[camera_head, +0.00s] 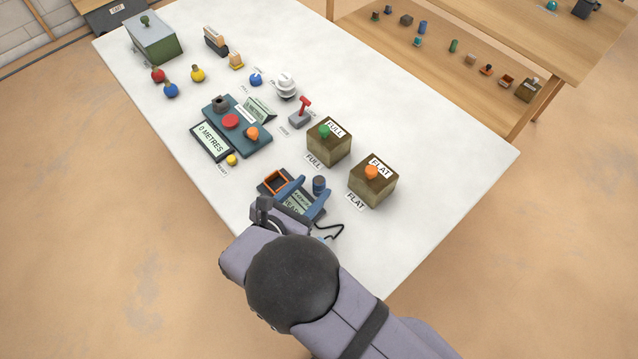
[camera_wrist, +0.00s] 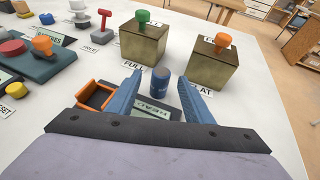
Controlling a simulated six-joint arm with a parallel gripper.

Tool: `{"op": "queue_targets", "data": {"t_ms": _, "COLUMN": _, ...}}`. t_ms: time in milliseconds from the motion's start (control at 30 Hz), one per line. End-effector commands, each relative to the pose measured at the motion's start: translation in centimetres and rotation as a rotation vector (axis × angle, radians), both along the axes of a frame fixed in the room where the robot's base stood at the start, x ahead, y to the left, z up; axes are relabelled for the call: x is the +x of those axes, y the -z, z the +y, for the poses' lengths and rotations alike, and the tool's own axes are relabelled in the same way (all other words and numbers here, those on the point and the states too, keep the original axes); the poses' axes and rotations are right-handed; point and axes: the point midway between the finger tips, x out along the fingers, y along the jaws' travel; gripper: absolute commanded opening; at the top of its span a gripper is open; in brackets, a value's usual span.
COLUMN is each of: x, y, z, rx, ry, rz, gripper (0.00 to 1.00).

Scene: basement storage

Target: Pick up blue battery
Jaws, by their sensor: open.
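The blue battery (camera_head: 319,185) is a short, dark blue upright cylinder near the front edge of the white table. In the wrist view it (camera_wrist: 159,83) shows between the tips of my two blue fingers, or just beyond them. My gripper (camera_head: 314,186) is open, with its fingers spread on either side of the battery and a gap to each in the wrist view. The battery stands at a dark device (camera_head: 266,190) with a display and an orange-rimmed square tray (camera_head: 275,181). My fingers hide part of the device, so I cannot tell exactly what the battery's base rests on.
Close behind are a FULL box (camera_head: 327,150) with a green knob and a FLAT box (camera_head: 372,190) with an orange knob. A blue control panel (camera_head: 250,142) and a red-handled lever (camera_head: 301,112) stand to the left. The table's right side (camera_head: 440,165) is clear.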

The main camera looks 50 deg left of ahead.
Motion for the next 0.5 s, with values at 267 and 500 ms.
{"op": "queue_targets", "data": {"t_ms": 267, "x": 3.2, "y": 1.2, "z": 0.7, "rx": 0.000, "ry": 0.004, "rz": 0.000, "gripper": 0.47}}
{"op": "queue_targets", "data": {"t_ms": 500, "x": 4.1, "y": 1.8, "z": 1.0, "rx": 0.001, "ry": 0.002, "rz": 0.001, "gripper": 0.47}}
